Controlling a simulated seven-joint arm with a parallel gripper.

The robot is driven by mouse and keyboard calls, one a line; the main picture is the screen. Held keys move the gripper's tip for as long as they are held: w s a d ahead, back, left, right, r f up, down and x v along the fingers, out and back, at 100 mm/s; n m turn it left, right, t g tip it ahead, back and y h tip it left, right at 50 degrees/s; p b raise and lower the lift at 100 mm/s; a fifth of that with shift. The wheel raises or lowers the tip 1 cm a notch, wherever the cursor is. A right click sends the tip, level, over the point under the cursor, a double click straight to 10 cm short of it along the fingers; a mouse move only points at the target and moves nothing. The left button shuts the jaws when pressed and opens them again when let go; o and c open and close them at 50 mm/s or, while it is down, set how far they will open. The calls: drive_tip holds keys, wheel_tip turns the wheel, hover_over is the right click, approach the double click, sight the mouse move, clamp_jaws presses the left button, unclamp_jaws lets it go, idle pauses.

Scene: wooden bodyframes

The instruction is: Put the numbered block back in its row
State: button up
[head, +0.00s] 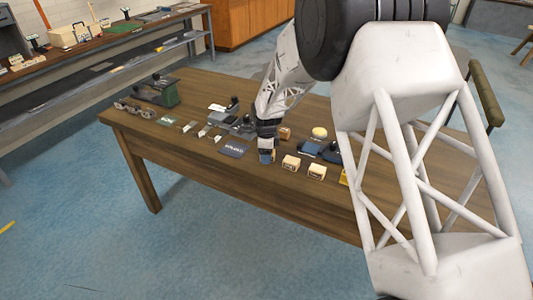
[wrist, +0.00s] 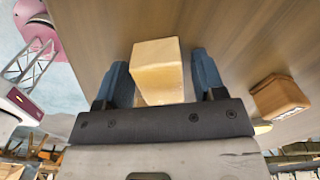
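A pale yellow wooden block (wrist: 160,72) lies between the two blue fingers of my gripper (wrist: 163,82) in the wrist view. Narrow gaps show beside it, so the fingers look open around it and not pressed on it. No number shows on its visible faces. In the head view my gripper (head: 267,156) is low over the table, at the left end of a row of cream blocks. Two of these blocks stand to its right, one nearer (head: 291,163) and one farther (head: 317,172). Their markings are too small to read.
A dark blue plate (head: 233,149) lies to the left. A round yellow piece (head: 319,132) and dark tools stand behind the row.

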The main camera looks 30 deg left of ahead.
drive_tip(key=shift+r, duration=0.15)
drive_tip(key=shift+r, duration=6)
